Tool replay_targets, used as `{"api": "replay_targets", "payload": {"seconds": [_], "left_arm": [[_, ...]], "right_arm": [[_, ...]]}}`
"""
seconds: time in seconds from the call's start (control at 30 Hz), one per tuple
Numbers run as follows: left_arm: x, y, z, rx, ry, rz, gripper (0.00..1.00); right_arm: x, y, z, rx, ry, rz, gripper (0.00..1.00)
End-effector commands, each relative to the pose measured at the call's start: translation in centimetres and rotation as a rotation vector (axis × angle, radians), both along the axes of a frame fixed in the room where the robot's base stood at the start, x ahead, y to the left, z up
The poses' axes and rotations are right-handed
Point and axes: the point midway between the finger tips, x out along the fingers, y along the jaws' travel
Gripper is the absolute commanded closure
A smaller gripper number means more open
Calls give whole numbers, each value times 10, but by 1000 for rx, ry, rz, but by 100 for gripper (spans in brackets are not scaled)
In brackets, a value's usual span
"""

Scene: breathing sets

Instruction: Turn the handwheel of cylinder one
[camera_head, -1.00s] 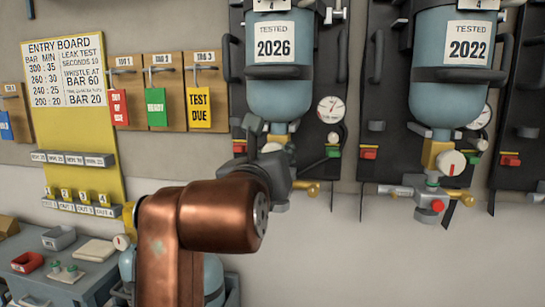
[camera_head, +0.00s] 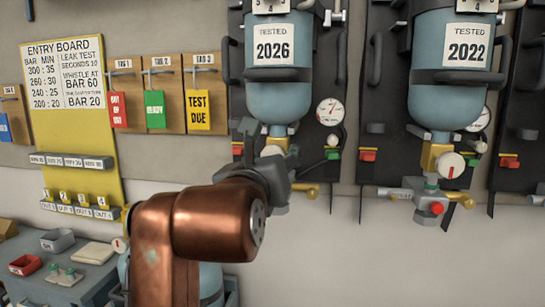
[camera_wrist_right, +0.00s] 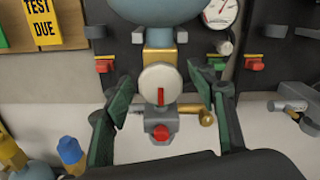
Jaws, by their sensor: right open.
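The handwheel (camera_wrist_right: 156,83), a round white knob with a red mark, is under the cylinder labelled 2026 (camera_head: 280,100). In the right wrist view it sits on a brass block. I cannot read a cylinder number one on this cylinder. My right gripper (camera_wrist_right: 158,88) is open, with one dark green finger on each side of the handwheel. Whether either finger touches it I cannot tell. In the head view the right gripper (camera_head: 270,150) is just below the cylinder and partly covers the handwheel. My left gripper is in no view.
A second cylinder labelled 2022 (camera_head: 446,80) hangs to the right with its own knob (camera_head: 452,165). A gauge (camera_head: 330,112) sits beside the first cylinder. A red button (camera_wrist_right: 160,132) is below the handwheel. Tags and an entry board (camera_head: 66,70) are at left.

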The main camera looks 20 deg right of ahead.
Motion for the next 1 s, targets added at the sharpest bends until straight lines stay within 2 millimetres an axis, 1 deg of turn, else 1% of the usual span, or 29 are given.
{"api": "replay_targets", "payload": {"seconds": [0.3, 0.5, 0.6, 0.7, 1.0], "left_arm": [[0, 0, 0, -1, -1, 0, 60], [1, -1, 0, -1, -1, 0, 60], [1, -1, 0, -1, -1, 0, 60], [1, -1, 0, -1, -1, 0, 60], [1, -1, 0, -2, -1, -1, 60]], "right_arm": [[-52, 37, 0, 0, 0, 2, 48], [-79, 55, -1, 0, 0, 2, 48], [-87, 60, -1, 1, 1, 2, 48], [-90, 63, -1, 0, 2, 0, 48], [-91, 63, -1, 0, 2, 0, 48]]}}
